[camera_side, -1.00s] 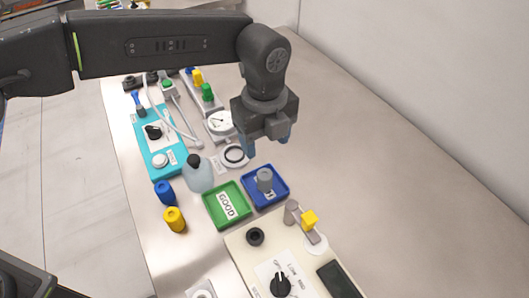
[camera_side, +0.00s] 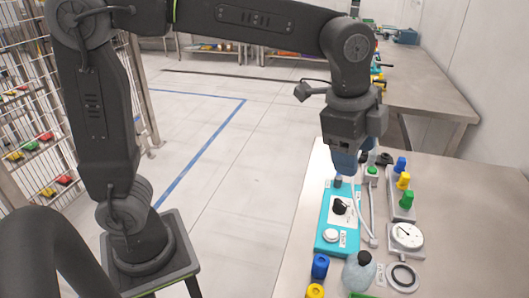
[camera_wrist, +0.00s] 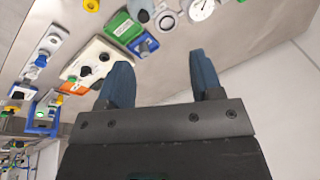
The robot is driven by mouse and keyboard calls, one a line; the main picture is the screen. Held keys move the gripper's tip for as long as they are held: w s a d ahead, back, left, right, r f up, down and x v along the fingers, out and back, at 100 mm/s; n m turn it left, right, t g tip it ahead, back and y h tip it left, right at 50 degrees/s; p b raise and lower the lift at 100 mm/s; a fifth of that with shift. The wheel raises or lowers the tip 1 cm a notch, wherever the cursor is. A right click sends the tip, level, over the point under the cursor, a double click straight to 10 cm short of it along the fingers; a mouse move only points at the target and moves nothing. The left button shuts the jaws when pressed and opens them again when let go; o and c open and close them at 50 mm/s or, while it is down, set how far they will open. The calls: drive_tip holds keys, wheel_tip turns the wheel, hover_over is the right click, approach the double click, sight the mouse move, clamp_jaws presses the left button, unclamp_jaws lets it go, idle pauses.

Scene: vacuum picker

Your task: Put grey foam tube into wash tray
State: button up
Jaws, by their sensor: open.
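In the wrist view, a small blue tray (camera_wrist: 151,42) lies beside a green tray (camera_wrist: 112,23) on the bench. A small grey piece, likely the grey foam tube (camera_wrist: 147,46), shows in the blue tray; it is too small to be sure. In the side view the blue tray and the tube are out of frame. My gripper (camera_side: 346,168) is above the bench near the far end of the teal device. In the wrist view my gripper (camera_wrist: 160,75) has its blue fingers wide apart, with nothing between them.
Teal device (camera_side: 333,222), grey-blue bottle (camera_side: 359,273), dial gauge (camera_side: 407,236) and coloured pegs (camera_side: 403,181) crowd the bench's left side. A blue cylinder (camera_side: 320,266) and yellow cylinder (camera_side: 315,291) stand near its edge. Bare bench (camera_side: 470,230) lies to the right.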

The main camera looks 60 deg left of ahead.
drive_tip(key=s+a+f+n+t+y, duration=0.1)
drive_tip(key=s+a+f+n+t, duration=0.2)
drive_tip(key=s+a+n, duration=1)
drive_tip(key=shift+s+a+f+n, duration=0.2)
drive_tip(key=shift+s+f+n, duration=0.25)
drive_tip(key=shift+s, duration=0.8)
